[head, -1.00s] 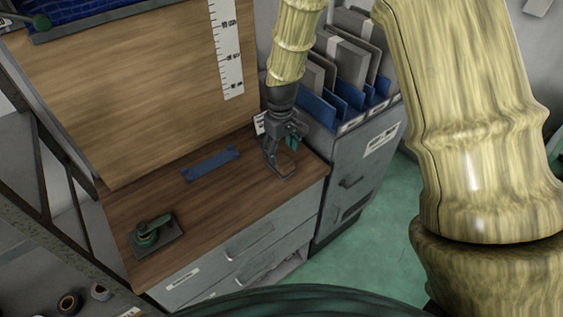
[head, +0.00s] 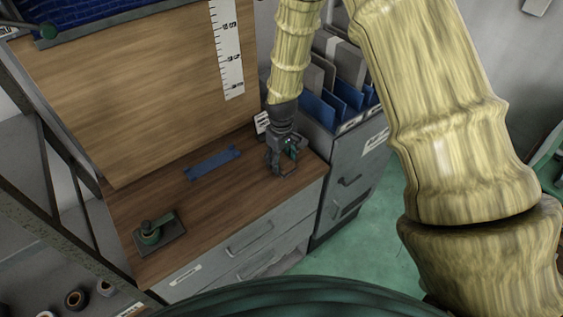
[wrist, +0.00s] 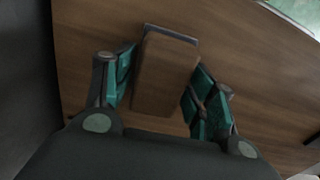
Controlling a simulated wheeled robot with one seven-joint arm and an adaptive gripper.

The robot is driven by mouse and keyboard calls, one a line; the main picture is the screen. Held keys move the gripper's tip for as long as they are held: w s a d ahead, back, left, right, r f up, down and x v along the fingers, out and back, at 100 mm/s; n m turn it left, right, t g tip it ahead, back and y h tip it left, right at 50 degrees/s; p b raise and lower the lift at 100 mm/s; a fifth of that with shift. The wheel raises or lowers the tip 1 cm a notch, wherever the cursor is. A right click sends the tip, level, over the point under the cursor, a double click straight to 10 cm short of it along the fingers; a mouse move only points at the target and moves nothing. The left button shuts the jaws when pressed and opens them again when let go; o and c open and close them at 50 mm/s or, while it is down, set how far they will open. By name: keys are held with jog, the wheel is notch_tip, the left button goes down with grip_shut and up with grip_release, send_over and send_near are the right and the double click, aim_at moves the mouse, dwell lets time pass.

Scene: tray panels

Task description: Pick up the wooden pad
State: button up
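The wooden pad (wrist: 165,75) is a brown rectangular block with a grey edge at its far end. In the wrist view it is between the two green-lined fingers of my gripper (wrist: 162,82). A narrow gap shows on its left side; the right finger is very close to its right side, and contact is unclear. In the head view my gripper (head: 283,168) is low over the right end of the wooden bench top (head: 215,193). There the gripper mostly hides the pad, and I cannot tell any height above the bench.
A blue flat bar (head: 211,163) lies on the bench left of my gripper. A grey plate with a green-based handle (head: 157,236) sits at the front left. A grey cabinet (head: 352,175) with blue folders stands right of the bench. The bench middle is clear.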

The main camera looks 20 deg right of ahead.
aim_at(281, 158)
jog(key=c, duration=0.6)
jog(key=shift+r, duration=0.15)
jog(key=shift+r+b, duration=0.6)
jog(key=shift+b, duration=0.05)
jog(key=shift+r+b, duration=0.5)
jog(key=shift+r, duration=0.3)
jog(key=s+d+b, duration=0.1)
jog(key=s+d, duration=0.1)
jog(key=s, duration=0.3)
jog(key=s+d+r+b, duration=0.1)
jog(key=s+b, duration=0.1)
jog(key=s, duration=0.3)
jog(key=s+d+r+b, duration=0.1)
jog(key=s+d+b, duration=0.1)
jog(key=s, duration=0.3)
jog(key=shift+d, duration=0.35)
